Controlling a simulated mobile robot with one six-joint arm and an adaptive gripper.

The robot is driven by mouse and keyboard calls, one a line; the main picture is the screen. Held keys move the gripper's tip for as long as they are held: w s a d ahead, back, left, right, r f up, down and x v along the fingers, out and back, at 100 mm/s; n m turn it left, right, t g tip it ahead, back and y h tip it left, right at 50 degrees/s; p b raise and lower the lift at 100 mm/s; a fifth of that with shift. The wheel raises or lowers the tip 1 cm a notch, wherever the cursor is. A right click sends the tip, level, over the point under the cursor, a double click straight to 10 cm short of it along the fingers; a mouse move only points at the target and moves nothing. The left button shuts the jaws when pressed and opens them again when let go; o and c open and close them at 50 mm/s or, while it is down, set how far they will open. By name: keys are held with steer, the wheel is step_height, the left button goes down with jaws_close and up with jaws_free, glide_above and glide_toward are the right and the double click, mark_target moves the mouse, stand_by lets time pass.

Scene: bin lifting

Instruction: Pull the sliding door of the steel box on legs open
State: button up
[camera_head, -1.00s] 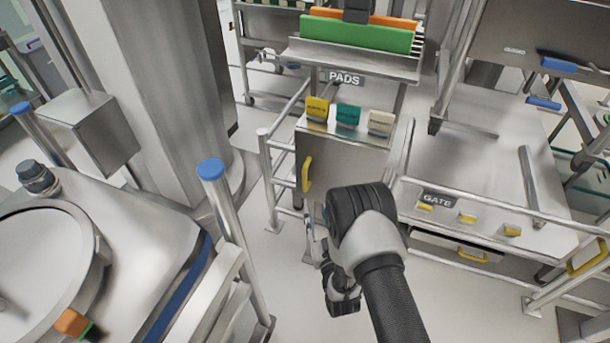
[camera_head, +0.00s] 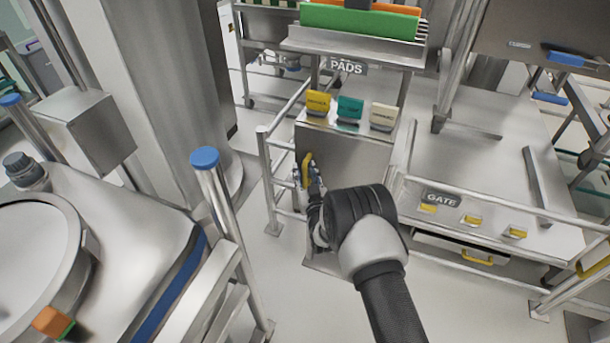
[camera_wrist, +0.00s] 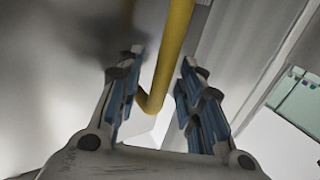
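The steel box (camera_head: 352,160) stands in the middle of the head view, with a yellow, a teal and a cream block on its top. Its front panel carries a yellow vertical handle (camera_head: 307,168) near the left edge. My gripper (camera_head: 308,184) is at this handle, partly hidden by my wrist. In the wrist view the yellow handle (camera_wrist: 172,50) runs between the two blue-padded fingers of my gripper (camera_wrist: 160,95). The fingers are apart, with a gap on both sides of the bar. The lower part of the box is hidden behind my arm.
Steel rails (camera_head: 268,180) stand left of the box. A blue-capped post (camera_head: 206,160) and a steel vessel are at the left. A bench with a GATE label (camera_head: 440,199) and a railing is at the right. A PADS rack (camera_head: 346,67) stands behind.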

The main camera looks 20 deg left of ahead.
steer(key=shift+w, duration=0.1)
steer(key=shift+c, duration=0.4)
jaws_close()
stand_by(0.4)
